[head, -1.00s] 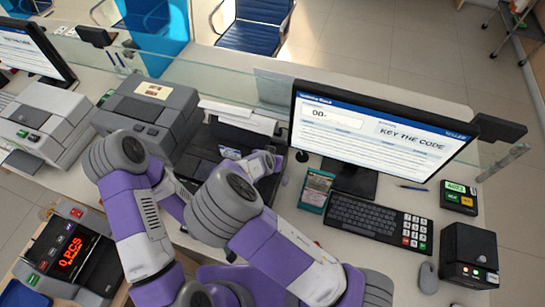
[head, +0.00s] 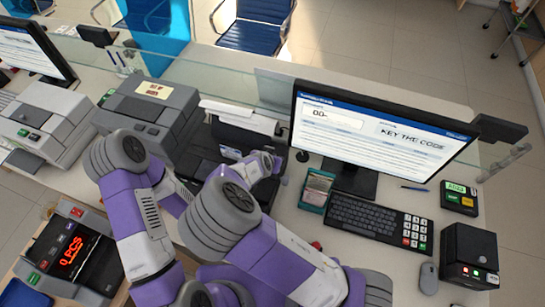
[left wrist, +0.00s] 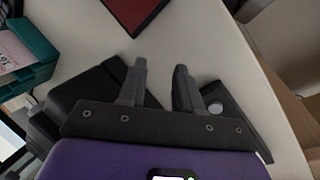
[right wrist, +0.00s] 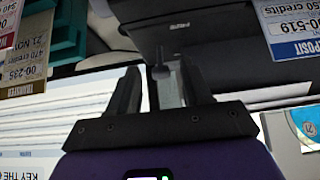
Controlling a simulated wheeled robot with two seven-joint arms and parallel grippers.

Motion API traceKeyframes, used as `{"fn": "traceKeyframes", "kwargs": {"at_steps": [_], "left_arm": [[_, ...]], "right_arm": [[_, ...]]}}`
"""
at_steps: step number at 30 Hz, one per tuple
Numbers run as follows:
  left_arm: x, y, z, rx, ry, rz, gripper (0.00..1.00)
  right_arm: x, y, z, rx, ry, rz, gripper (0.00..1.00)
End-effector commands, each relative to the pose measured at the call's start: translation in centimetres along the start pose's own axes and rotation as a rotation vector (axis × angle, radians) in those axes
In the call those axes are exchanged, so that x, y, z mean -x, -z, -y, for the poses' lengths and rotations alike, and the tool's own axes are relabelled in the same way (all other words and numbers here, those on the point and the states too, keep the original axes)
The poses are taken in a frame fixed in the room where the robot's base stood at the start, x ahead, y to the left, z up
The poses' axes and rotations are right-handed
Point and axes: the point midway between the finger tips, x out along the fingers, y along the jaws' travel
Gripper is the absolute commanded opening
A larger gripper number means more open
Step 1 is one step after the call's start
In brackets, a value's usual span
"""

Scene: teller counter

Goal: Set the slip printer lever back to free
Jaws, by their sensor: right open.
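The slip printer (head: 238,137) is the dark machine with white paper on top, in the middle of the counter in the head view. Its dark body (right wrist: 205,42) fills the upper part of the right wrist view. There a slim grey lever (right wrist: 161,68) shows between the fingers of my right gripper (right wrist: 160,78), which is open around it. I cannot tell whether a finger touches the lever. My left gripper (left wrist: 160,75) is open and empty above a pale surface. In the head view my arms hide the fingertips and the lever.
A monitor (head: 375,125) and keyboard (head: 370,221) stand right of the printer, with a teal slip holder (head: 316,188) between. A grey machine (head: 150,112) stands close on its left. A glass screen (head: 220,75) runs behind. A dark red pad (left wrist: 133,10) shows in the left wrist view.

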Motion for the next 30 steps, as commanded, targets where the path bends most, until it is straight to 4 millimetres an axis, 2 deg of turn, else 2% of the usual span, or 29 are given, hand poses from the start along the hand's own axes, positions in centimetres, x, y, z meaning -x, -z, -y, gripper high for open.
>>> {"fn": "traceKeyframes", "kwargs": {"at_steps": [3, 9, 30], "left_arm": [[0.2, 0.0, -0.1, 0.0, 0.0, 0.0, 0.34], [0.4, 0.0, -0.1, 0.0, 0.0, 0.0, 0.34], [0.4, 0.0, -0.1, 0.0, 0.0, 0.0, 0.34]], "right_arm": [[2.3, 0.0, 0.1, 0.001, 0.002, -0.001, 0.49], [4.6, 0.0, 0.1, 0.001, 0.001, -0.001, 0.49], [5.0, 0.0, 0.0, 0.0, 0.0, 0.001, 0.49]]}}
